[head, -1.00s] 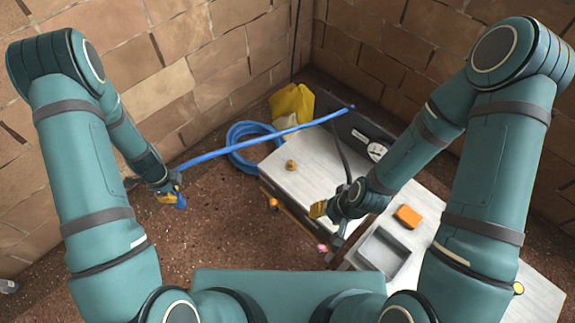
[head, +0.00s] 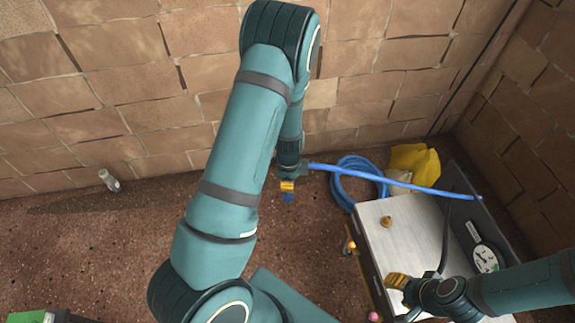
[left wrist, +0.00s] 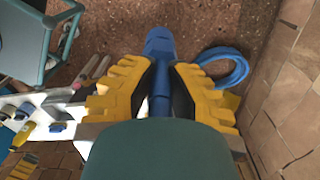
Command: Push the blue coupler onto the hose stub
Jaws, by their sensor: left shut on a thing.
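My left gripper (head: 288,187) hangs above the brown floor, left of the grey-topped cabinet. Its yellow fingers are shut on the blue coupler (head: 288,197), which points downward. In the left wrist view the coupler (left wrist: 160,45) sticks out beyond the fingers (left wrist: 158,85), its wider end away from me. A straight blue hose (head: 400,183) runs from near my left wrist to the back of the cabinet. I cannot tell which part is the hose stub. My right gripper (head: 397,281) is by the cabinet's front edge; its finger gap is unclear.
A coiled blue hose (head: 345,190) lies on the floor beside the cabinet (head: 405,235). A yellow bag (head: 415,160) is behind it. A small brass fitting (head: 387,221) stands on the cabinet top. Brick walls close the back. Floor at left is mostly clear.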

